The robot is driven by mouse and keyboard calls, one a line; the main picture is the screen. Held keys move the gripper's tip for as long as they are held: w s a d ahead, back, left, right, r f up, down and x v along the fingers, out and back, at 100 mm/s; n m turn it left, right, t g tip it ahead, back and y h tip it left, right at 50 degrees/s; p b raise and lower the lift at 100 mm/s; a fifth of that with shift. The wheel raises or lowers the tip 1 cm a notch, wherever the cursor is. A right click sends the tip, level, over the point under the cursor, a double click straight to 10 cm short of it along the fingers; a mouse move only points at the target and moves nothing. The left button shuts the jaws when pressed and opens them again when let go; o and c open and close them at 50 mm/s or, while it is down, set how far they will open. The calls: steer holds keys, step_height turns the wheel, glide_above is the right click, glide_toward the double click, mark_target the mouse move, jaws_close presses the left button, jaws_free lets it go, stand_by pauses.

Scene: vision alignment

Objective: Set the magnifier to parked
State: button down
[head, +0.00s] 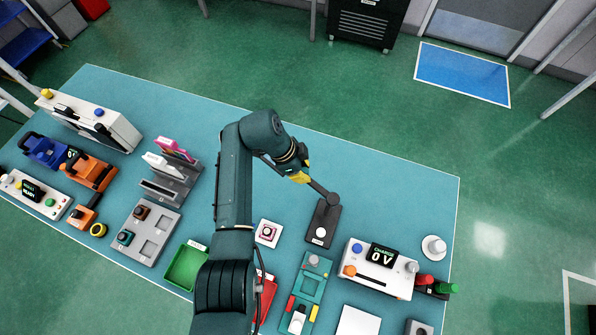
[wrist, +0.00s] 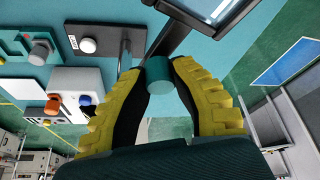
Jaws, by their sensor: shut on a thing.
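The magnifier (head: 320,187) has a dark arm on a pivot above a dark base plate (head: 328,214) with a white round knob (head: 320,232). In the wrist view its dark arm (wrist: 171,36) runs to a framed lens (wrist: 214,10) at the top, cut off by the picture edge. A teal cylindrical handle (wrist: 159,73) stands at the arm. My gripper (head: 303,177) is shut on this handle; its yellow fingers (wrist: 158,75) press it from both sides. In the head view my arm hides the lens and handle.
Right of the base stands a white charger box (head: 378,268) reading "0 V". A teal fixture (head: 308,290) and a small white pad (head: 268,233) lie nearer. A green tray (head: 187,268) and grey racks (head: 172,180) are left. The table (head: 400,190) is bare behind the magnifier.

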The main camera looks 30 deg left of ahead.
steer(key=shift+d+f, duration=0.15)
steer(key=shift+f, duration=0.05)
steer(key=c, duration=0.8)
jaws_free()
steer(key=shift+w+d+r, duration=0.1)
steer(key=shift+r, duration=0.1)
steer(key=v, duration=1.2)
